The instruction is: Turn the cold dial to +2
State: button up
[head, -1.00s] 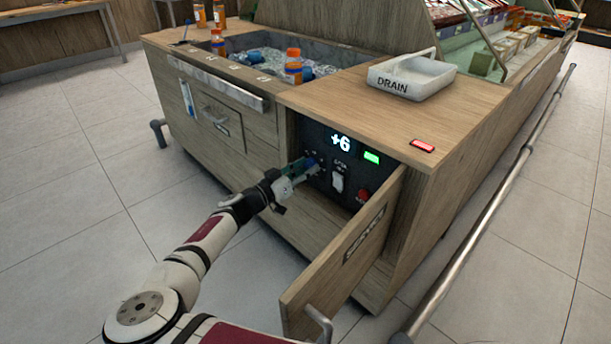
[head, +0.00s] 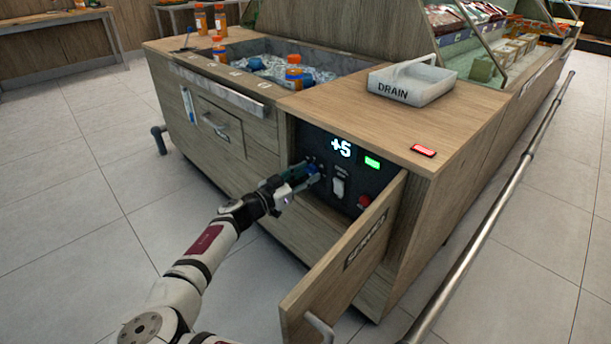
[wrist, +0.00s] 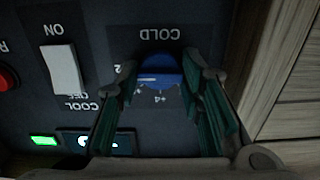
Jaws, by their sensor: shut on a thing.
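The blue cold dial (wrist: 160,70) sits on the dark control panel (head: 345,180), under the word COLD, which shows upside down in the wrist view. My gripper (wrist: 158,85) has its two green-padded fingers on either side of the dial, shut on it. In the head view my gripper (head: 308,178) reaches into the open compartment, and the dial (head: 313,171) is partly hidden by the fingers. The panel's display (head: 341,149) reads +5. A +4 mark shows beside the dial in the wrist view.
A green light (head: 372,162), a white ON/OFF switch (head: 338,188) and a red button (head: 364,201) are near the dial. The open wooden door (head: 340,265) stands right of my arm. A DRAIN tray (head: 412,82) rests on the counter.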

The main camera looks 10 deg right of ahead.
jog(key=shift+f, duration=0.1)
jog(key=o, duration=1.2)
jog(key=shift+c, duration=0.2)
jog(key=v, duration=1.2)
